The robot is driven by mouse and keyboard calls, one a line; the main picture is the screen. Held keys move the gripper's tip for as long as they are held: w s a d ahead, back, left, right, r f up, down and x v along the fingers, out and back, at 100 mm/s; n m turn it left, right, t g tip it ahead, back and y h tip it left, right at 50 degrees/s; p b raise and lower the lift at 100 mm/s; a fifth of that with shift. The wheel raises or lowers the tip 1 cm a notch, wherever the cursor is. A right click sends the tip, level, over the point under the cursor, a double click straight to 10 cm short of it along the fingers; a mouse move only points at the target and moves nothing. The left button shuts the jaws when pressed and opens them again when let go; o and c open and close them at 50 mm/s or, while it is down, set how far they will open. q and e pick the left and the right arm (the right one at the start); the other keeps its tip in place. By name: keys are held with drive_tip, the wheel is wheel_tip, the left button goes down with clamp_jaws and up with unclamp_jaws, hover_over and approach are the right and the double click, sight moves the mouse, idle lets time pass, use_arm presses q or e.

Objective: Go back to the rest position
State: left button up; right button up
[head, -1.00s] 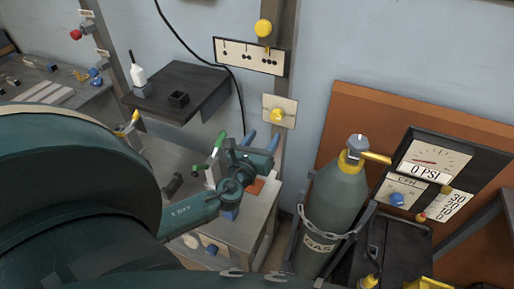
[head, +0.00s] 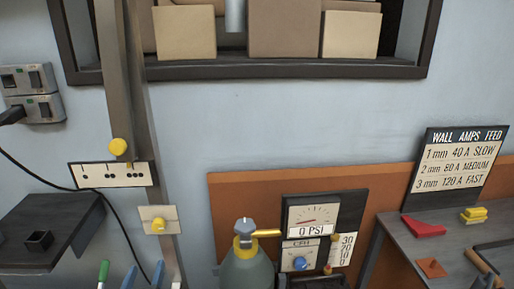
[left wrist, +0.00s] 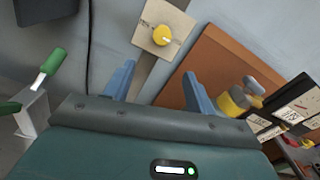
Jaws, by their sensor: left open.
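My left gripper (head: 143,276) shows only as two blue fingertips at the bottom left of the head view. In the left wrist view the gripper (left wrist: 158,84) has its two blue fingers well apart, with nothing between them. The fingers point toward the wall, below a cream plate (left wrist: 178,22) with a yellow knob (left wrist: 162,36). My left arm is out of the head view. My right gripper is in neither view.
A gas cylinder (head: 246,272) with a gauge panel (head: 311,215) stands right of the left gripper. A dark shelf (head: 75,215) juts from the wall at left. A green-handled clamp (left wrist: 48,62) is left of the fingers. A bench (head: 405,240) is at right.

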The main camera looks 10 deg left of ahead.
use_arm(q)
drive_tip(key=s+d+f+n+g+h, duration=0.2)
drive_tip(key=d+n, duration=0.4)
drive_tip(key=n, duration=0.3)
drive_tip(key=s+d+f+n+g+h+p, duration=0.1)
drive_tip(key=s+d+f+n+g+h, duration=0.1)
drive_tip(key=s+d+f+n, duration=0.2)
drive_tip(key=s+d+f+n+g+h, duration=0.2)
drive_tip(key=s+d+n, duration=0.5)
drive_tip(key=n, duration=0.7)
drive_tip(key=shift+s+d+f+h+p, duration=0.35)
drive_tip(key=shift+s+f+h, duration=0.3)
drive_tip(key=shift+f, duration=0.3)
